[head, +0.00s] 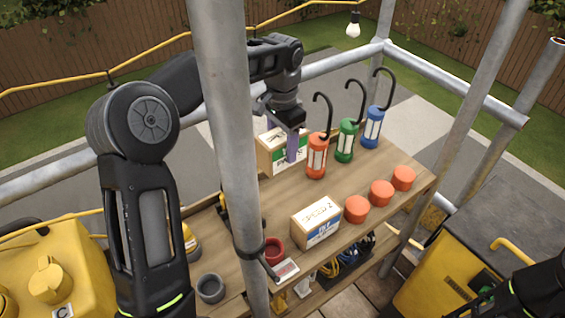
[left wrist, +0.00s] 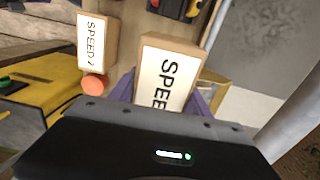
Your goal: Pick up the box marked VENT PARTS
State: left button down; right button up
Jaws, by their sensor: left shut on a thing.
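My left gripper (head: 283,139) is at the back of the wooden bench, its purple fingers shut on a cardboard box (head: 270,157) with a green and white side label. In the left wrist view this box (left wrist: 168,80) sits between the fingers, and its white face reads "SPEE", the rest hidden. I cannot tell whether it touches the bench. A second box (head: 316,221), with a blue and white side label, stands at the bench's front; in the left wrist view a box (left wrist: 97,42) reads roughly "SPEED 7". I cannot read VENT PARTS anywhere. My right gripper is out of view.
Orange, green and blue hooked lanterns (head: 346,140) stand right of the held box. Orange round pieces (head: 381,193) line the bench's (head: 280,198) front right. A red cup (head: 274,250) and a grey cup (head: 210,288) are front left. A scaffold pole (head: 228,120) crosses in front.

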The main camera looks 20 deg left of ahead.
aim_at(283, 134)
pick_arm(q)
jog(key=shift+r, duration=1.65)
